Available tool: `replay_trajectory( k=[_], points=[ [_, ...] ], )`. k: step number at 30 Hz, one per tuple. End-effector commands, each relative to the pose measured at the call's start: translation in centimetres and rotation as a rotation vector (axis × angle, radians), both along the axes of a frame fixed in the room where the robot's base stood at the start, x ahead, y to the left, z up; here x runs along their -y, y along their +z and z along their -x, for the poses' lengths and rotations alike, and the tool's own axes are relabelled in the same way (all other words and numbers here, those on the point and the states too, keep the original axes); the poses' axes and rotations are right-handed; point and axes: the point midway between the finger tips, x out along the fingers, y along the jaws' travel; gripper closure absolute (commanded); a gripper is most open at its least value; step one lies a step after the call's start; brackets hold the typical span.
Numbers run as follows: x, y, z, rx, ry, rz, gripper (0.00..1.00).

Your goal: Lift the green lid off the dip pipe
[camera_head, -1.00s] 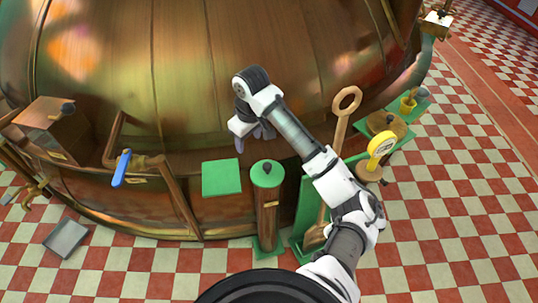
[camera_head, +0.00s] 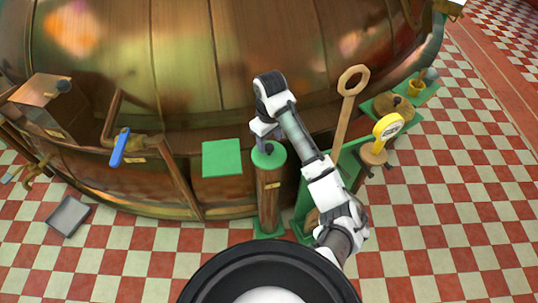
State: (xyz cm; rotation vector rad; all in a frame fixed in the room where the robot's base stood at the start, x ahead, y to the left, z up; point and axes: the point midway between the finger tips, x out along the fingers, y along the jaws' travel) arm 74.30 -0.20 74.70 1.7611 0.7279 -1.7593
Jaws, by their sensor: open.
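The green lid (camera_head: 270,157) sits on top of the dip pipe (camera_head: 269,198), an upright brown cylinder with a small label, standing on a green foot. A dark knob tops the lid, now mostly hidden by my gripper. My gripper (camera_head: 267,146) is open and points down at the lid, over the knob. I cannot tell whether its fingers touch the knob or lie around it.
A flat green square (camera_head: 222,158) lies left of the pipe. The large copper kettle (camera_head: 180,60) rises behind. A wooden paddle (camera_head: 347,105) stands in a green rack to the right, near a yellow gauge (camera_head: 388,127). A blue-handled tap (camera_head: 120,148) is at left.

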Motion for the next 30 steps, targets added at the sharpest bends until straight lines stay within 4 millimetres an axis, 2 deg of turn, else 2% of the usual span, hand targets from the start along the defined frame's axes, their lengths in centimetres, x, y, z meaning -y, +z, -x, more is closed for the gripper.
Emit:
replay_trajectory(
  k=[3,9,17,27,30],
  points=[
    [-0.4,-2.3,0.0,-0.006,0.0,-0.004,0.46],
    [-0.2,-4.1,-0.2,-0.001,-0.001,0.0,0.46],
    [-0.2,-4.4,-0.2,0.0,0.0,0.0,0.46],
    [-0.2,-4.4,-0.2,0.0,0.001,0.0,0.91],
    [-0.2,-4.4,-0.2,0.0,0.0,0.0,1.0]
  ],
)
